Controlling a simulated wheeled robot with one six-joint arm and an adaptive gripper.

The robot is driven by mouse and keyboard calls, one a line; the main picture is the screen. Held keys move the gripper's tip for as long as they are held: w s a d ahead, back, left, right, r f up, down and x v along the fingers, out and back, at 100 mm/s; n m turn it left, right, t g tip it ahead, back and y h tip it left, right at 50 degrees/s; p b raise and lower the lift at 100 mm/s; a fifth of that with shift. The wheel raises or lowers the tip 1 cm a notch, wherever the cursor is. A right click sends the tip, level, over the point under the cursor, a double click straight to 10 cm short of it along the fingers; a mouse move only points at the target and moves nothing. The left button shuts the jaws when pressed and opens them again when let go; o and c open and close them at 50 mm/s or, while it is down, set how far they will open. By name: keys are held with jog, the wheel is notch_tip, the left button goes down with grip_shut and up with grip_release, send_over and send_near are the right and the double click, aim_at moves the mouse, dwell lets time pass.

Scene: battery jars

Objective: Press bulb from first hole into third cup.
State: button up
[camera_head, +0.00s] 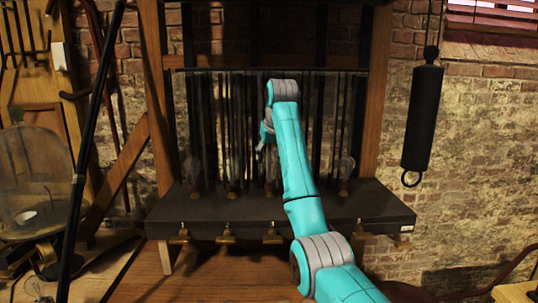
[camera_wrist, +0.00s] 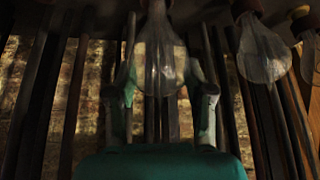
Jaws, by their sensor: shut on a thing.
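My gripper (camera_wrist: 160,74) is shut on a clear glass bulb (camera_wrist: 160,50) in the wrist view, with one finger on each side of the glass. The bulb's neck points to the top of that view. In the head view my arm hides most of the gripper and the held bulb. Clear bulbs stand in a row on the dark shelf (camera_head: 165,211), including a left one (camera_head: 193,172), one beside it (camera_head: 233,174) and a right one (camera_head: 343,170). Small brass cups (camera_head: 272,236) line the shelf's front edge. I cannot tell which is the third cup.
Dark vertical rods stand behind the bulbs, inside a wooden frame (camera_head: 376,90). A black cylinder (camera_head: 422,118) hangs at the right. Two more bulbs (camera_wrist: 262,52) (camera_wrist: 309,58) show right of the gripper in the wrist view. A loose bulb (camera_head: 36,289) is at lower left.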

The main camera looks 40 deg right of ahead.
jog(key=shift+f, duration=0.85)
dwell(0.9)
jog(key=o, duration=1)
notch_tip(320, 180, up, 10)
